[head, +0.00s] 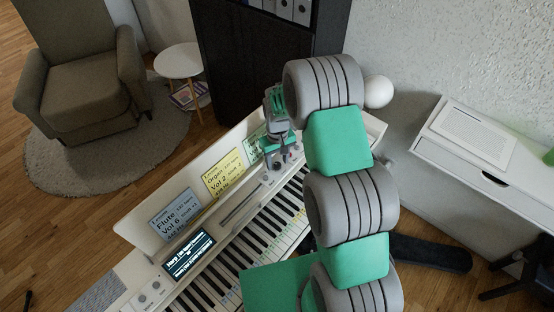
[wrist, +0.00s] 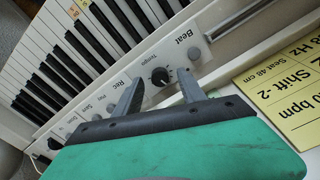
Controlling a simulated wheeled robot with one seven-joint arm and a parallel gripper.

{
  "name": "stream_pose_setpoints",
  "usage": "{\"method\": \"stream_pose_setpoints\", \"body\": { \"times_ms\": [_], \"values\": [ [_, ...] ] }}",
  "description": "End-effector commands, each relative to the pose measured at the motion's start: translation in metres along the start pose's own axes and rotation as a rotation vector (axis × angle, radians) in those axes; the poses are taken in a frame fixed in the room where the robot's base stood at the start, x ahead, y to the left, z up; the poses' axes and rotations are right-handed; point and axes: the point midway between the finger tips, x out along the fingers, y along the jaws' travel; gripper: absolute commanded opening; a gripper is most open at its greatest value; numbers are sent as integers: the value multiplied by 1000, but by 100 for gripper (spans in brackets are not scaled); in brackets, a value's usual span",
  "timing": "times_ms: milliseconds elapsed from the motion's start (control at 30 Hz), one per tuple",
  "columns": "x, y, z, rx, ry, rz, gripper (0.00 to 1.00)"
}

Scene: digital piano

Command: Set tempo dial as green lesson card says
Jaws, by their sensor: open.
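The tempo dial (wrist: 160,76) is a small black round knob on the piano's light panel, labelled "Tempo" in the wrist view. My gripper (wrist: 161,79) is open, with one finger on each side of the dial in that view. I cannot tell whether the fingers touch it or how high they are above it. In the head view my gripper (head: 279,158) is over the panel at the far end of the keys. The green lesson card (head: 253,146) stands on the music rest, partly hidden behind my gripper, and its text is not readable.
A blue Flute card (head: 174,213) and a yellow Organ card (head: 225,175) stand left of the green card. A lit display (head: 189,257) reads "Harp". Labels "Beat" and "Rec" flank the dial. A white side desk (head: 465,135) stands at right.

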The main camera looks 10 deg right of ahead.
Motion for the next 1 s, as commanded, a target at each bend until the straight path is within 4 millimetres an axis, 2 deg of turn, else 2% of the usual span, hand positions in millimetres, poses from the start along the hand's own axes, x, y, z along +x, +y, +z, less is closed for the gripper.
{"method": "stream_pose_setpoints", "body": {
  "times_ms": [100, 333, 900, 1000],
  "values": [
    [7, 0, 0, 0, 1, 0, 48],
    [9, 0, 0, 0, 2, 0, 47],
    [8, 0, 0, 1, 1, 0, 0],
    [8, 0, 0, 1, 1, 0, 0]
  ]
}}
